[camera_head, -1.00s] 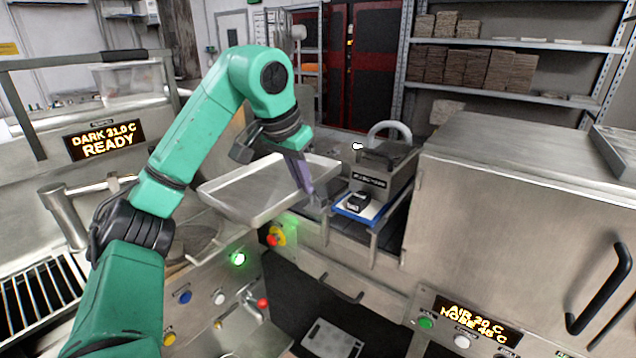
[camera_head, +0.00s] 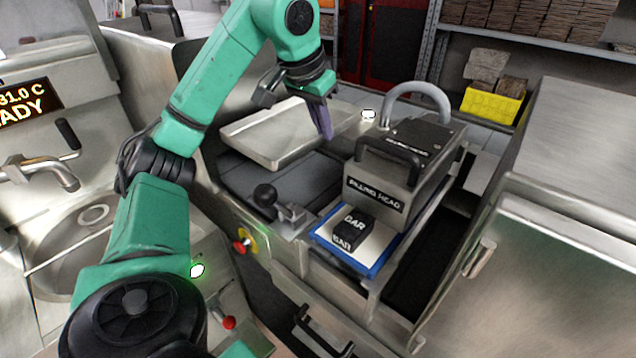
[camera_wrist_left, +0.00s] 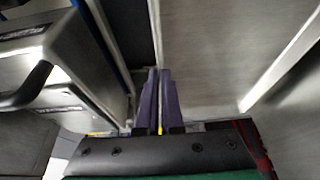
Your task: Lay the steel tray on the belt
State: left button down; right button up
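The steel tray (camera_head: 275,138) is a shallow, bright metal pan, roughly level in the head view. My left gripper (camera_head: 322,120) is at its right side, with purple fingers pointing down at the rim. In the left wrist view the fingers (camera_wrist_left: 160,105) are close together on the edge of the tray (camera_wrist_left: 215,55). The dark belt (camera_head: 285,183) shows below and in front of the tray, left of the filling head. I cannot tell whether the tray touches it. My right gripper is not in view.
The filling head (camera_head: 390,185) with its black handle stands right of the tray. A black bar block (camera_head: 353,230) lies on a blue-edged plate (camera_head: 365,258) in front. A yellow crate (camera_head: 492,104) stands behind.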

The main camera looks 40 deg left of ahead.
pick_arm(q)
jog(key=f, duration=0.4)
jog(key=f+b, duration=0.1)
jog(key=f, duration=0.3)
jog(key=w+a+f, duration=0.1)
jog(key=f, duration=0.2)
jog(key=shift+f+b, duration=0.4)
jog(key=shift+s+d+f, duration=0.1)
jog(key=shift+f, duration=0.5)
jog(key=shift+s+d+f, duration=0.1)
jog(key=shift+f, duration=0.5)
jog(key=shift+a+f, duration=0.1)
jog(key=c, duration=1.3)
grip_release()
jog(key=shift+w, duration=0.1)
jog(key=shift+o, duration=1.1)
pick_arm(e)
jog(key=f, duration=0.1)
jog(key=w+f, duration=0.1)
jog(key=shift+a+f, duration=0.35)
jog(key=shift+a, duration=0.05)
